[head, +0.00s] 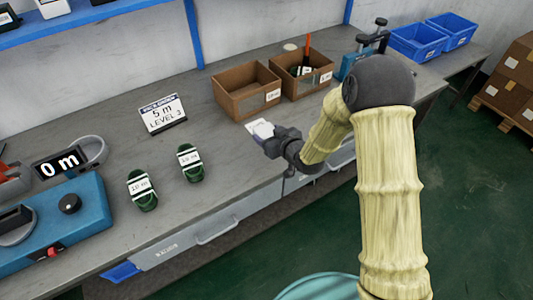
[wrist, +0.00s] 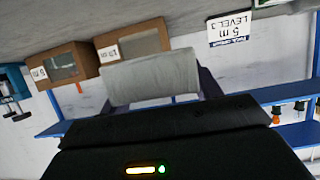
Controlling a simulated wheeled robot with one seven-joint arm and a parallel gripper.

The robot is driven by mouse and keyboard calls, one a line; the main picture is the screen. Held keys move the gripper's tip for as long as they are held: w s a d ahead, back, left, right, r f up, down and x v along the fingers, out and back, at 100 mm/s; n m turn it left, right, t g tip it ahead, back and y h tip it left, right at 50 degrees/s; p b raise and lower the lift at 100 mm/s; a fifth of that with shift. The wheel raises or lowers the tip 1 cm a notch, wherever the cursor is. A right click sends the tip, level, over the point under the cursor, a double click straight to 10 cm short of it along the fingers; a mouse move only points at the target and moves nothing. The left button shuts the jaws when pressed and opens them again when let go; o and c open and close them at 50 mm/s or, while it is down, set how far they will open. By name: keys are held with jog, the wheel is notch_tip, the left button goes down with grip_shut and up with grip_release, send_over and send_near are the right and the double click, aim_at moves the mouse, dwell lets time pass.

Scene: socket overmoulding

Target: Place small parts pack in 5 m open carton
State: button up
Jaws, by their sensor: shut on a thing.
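My gripper (head: 268,136) is shut on a small whitish parts pack (head: 260,129), held in front of the cartons. The wrist view shows the pack (wrist: 150,78) as a pale grey roll between the dark fingers. Two open brown cartons stand side by side at the back of the bench: a left carton (head: 232,93) and a right carton (head: 288,84). The left one looks empty inside; the right one holds dark green items, a white label and an upright orange-red thing. The pack is apart from both.
A sign (head: 163,114) reading "5 m LEVEL 3" stands left of the cartons. Two green labelled coils (head: 142,190) (head: 190,162) lie on the bench (head: 225,160). A teal machine with a "0 m" display (head: 61,161) is at left. Blue bins (head: 418,42) stand back right.

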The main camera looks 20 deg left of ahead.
jog(key=shift+s+d, duration=0.15)
jog(key=shift+s, duration=0.25)
send_over(269, 161)
notch_tip(269, 161, down, 6)
jog(key=shift+r, duration=0.15)
jog(key=shift+f, duration=2.05)
jog(key=shift+f, duration=0.1)
jog(key=shift+f, duration=0.15)
jog(key=o, duration=1.1)
jog(key=shift+c, duration=0.2)
